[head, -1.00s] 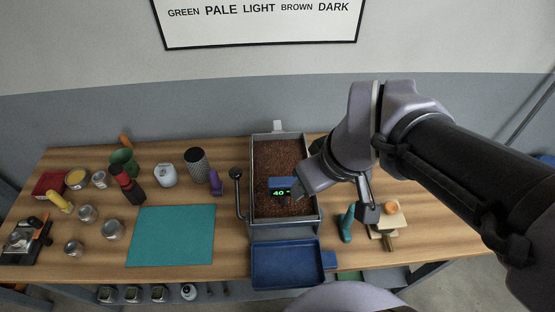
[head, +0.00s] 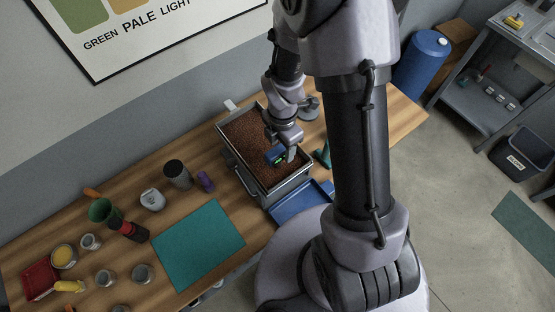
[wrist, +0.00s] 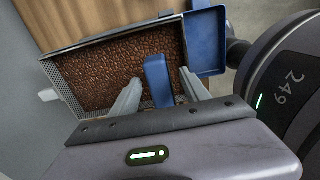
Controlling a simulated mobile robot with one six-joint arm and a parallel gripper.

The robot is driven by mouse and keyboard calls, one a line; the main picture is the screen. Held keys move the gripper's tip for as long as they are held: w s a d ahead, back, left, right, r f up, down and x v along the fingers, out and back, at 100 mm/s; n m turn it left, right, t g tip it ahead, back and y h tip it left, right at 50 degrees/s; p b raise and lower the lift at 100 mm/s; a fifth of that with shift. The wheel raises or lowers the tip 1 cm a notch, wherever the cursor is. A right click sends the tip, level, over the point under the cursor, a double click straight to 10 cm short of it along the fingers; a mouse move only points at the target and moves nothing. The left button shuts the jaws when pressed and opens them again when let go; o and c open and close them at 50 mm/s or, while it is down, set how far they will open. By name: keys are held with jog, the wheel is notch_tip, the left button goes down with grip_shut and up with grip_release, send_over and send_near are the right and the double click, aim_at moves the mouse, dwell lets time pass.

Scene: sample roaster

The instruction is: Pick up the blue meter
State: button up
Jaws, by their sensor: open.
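My gripper (head: 283,150) is right over the tray at the meter. In the wrist view my gripper (wrist: 160,88) is open, with one finger on each side of the meter and gaps between them. Whether a finger touches the meter is hard to tell. The meter's lower part is hidden.
A blue tray (head: 300,203) adjoins the roaster's front and shows in the wrist view (wrist: 207,42). A teal mat (head: 198,247), a dark cylinder (head: 177,174) and a purple item (head: 205,181) are to the left. A teal-handled tool (head: 323,156) lies right of the roaster.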

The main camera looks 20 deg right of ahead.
jog(key=f, duration=0.2)
jog(key=a+f, duration=0.1)
jog(key=f, duration=0.2)
jog(key=shift+f+b, duration=0.1)
jog(key=shift+b, duration=0.3)
jog(key=shift+d, duration=0.1)
grip_shut()
